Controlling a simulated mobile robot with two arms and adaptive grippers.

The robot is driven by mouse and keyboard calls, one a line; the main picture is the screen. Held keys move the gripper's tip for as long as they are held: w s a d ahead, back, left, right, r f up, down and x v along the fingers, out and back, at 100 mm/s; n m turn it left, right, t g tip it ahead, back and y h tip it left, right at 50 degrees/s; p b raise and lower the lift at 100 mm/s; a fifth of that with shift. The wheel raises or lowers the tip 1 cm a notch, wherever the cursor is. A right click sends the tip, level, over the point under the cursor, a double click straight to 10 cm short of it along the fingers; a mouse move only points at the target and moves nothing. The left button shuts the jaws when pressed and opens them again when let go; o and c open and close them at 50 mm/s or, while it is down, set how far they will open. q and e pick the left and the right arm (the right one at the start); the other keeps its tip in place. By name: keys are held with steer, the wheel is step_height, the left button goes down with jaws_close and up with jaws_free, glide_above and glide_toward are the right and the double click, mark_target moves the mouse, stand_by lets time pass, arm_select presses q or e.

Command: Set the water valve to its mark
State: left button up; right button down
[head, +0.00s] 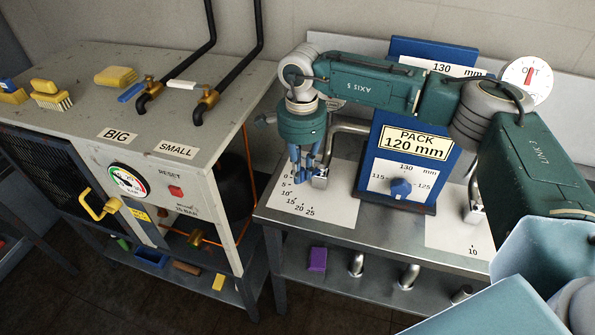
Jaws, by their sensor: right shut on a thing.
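My right gripper (303,164) reaches in from the right and points down, its blue fingers shut. It is at the white plate (330,204) on the steel bench, which has a printed scale around the fingers with 5, 10, 15, 20 and 25 readable. I take the thing between the fingers to be the water valve, but the fingers hide most of it and its setting cannot be read. A metal fitting (320,180) on a bent pipe stands just right of the fingers. My left gripper is not in view.
A dial (526,80) is on the wall. The grey cabinet (80,110) at left carries brushes, taps and a gauge (128,181).

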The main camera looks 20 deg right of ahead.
steer(key=n+b, duration=0.1)
steer(key=s+n+b, duration=0.1)
steer(key=shift+s+d+n, duration=0.15)
steer(key=shift+d+n, duration=0.25)
steer(key=shift+s+d+n, duration=0.1)
steer(key=shift+s+n, duration=0.05)
steer(key=shift+n, duration=0.25)
steer(key=shift+s+d+n+b, duration=0.45)
steer(key=shift+n+b, duration=0.4)
steer(key=shift+n, duration=0.25)
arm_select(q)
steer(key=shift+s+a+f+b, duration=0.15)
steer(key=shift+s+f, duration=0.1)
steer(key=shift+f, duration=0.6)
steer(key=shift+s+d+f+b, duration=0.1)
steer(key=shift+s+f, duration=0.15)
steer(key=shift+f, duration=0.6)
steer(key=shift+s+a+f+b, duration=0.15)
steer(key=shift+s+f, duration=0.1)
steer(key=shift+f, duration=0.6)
arm_select(e)
steer(key=shift+s+d+r+n, duration=0.2)
steer(key=shift+s+d+n, duration=0.1)
steer(key=shift+n, duration=0.4)
